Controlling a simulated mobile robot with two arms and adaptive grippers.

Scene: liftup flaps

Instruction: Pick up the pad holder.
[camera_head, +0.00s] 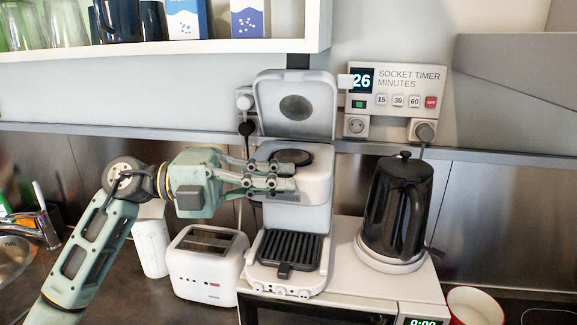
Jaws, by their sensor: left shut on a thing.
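The pad holder (292,156) is a dark round disc at the top of the white coffee machine (305,220), under the raised lid (296,103). My left gripper (284,176) reaches in from the left, just in front of the disc. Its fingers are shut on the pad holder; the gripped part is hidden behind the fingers. I cannot tell whether the holder still touches its seat. My right gripper is not in view.
A black kettle (397,205) stands right of the machine, on a microwave (341,261). A white toaster (206,265) stands to the left. A socket timer (397,100) hangs on the wall, and a shelf (200,46) with glasses and boxes juts out above.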

